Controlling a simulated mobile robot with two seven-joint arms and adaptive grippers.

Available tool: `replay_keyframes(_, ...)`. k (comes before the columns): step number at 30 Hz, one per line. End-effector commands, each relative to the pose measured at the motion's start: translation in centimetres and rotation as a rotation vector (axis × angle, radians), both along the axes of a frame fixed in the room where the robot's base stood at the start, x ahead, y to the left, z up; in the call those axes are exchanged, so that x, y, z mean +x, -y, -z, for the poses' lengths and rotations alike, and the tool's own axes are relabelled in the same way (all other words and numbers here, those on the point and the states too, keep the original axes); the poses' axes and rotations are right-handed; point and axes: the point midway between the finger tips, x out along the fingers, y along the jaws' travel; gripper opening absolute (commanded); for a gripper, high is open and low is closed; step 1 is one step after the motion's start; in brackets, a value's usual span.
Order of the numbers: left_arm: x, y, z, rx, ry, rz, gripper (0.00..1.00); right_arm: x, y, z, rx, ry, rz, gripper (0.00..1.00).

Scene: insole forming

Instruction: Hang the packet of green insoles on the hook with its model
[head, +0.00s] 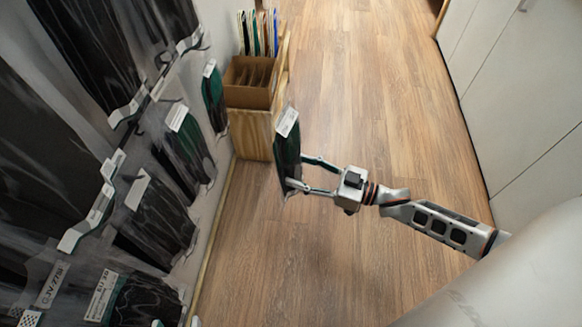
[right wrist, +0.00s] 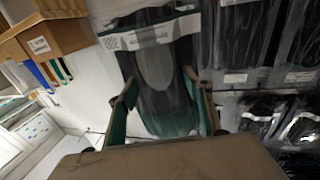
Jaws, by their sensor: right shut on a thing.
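The packet of green insoles (head: 285,152) is a dark green clear pack with a white label at its top. My right gripper (head: 298,172) is shut on it from the right and holds it upright over the floor, to the right of the wall display. In the right wrist view the packet (right wrist: 157,75) lies between the two fingers, its labelled header at the top. Other packets with green parts hang on the wall, such as one with a white tag (head: 213,98) and another below it (head: 190,140). The hook for this model cannot be made out. My left gripper is not in view.
A wooden stand (head: 252,135) with a cardboard box (head: 248,82) and several upright packets stands behind the held packet. Rows of dark packets (head: 155,222) cover the left wall. White cabinets (head: 520,95) line the right side. The wooden floor (head: 370,90) between is clear.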

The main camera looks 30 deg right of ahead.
Motion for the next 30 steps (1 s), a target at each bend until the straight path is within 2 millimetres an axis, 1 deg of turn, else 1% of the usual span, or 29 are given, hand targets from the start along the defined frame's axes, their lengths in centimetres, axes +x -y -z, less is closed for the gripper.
replay_keyframes(4,0.0,0.1,0.0,-0.004,0.000,0.000,0.40,0.3,0.0,0.6,0.001,0.006,0.006,0.27)
replay_keyframes(8,-0.1,0.1,0.1,-0.004,-0.002,0.000,0.40,0.7,-0.7,0.6,0.001,0.006,0.006,0.27)
replay_keyframes(15,-0.1,0.1,0.4,-0.005,-0.006,-0.001,0.40,2.1,-2.8,0.6,0.002,0.005,0.006,0.27)
replay_keyframes(22,0.3,0.0,0.0,-0.012,0.005,-0.006,0.40,3.4,-4.8,0.7,0.002,0.005,0.005,0.27)
replay_keyframes(27,0.7,0.1,-0.7,-0.021,0.019,-0.009,0.40,4.2,-5.8,0.6,0.001,0.004,0.006,0.27)
replay_keyframes(30,0.7,0.2,-0.7,-0.024,0.019,-0.009,0.40,4.4,-6.2,0.6,0.001,0.004,0.005,0.27)
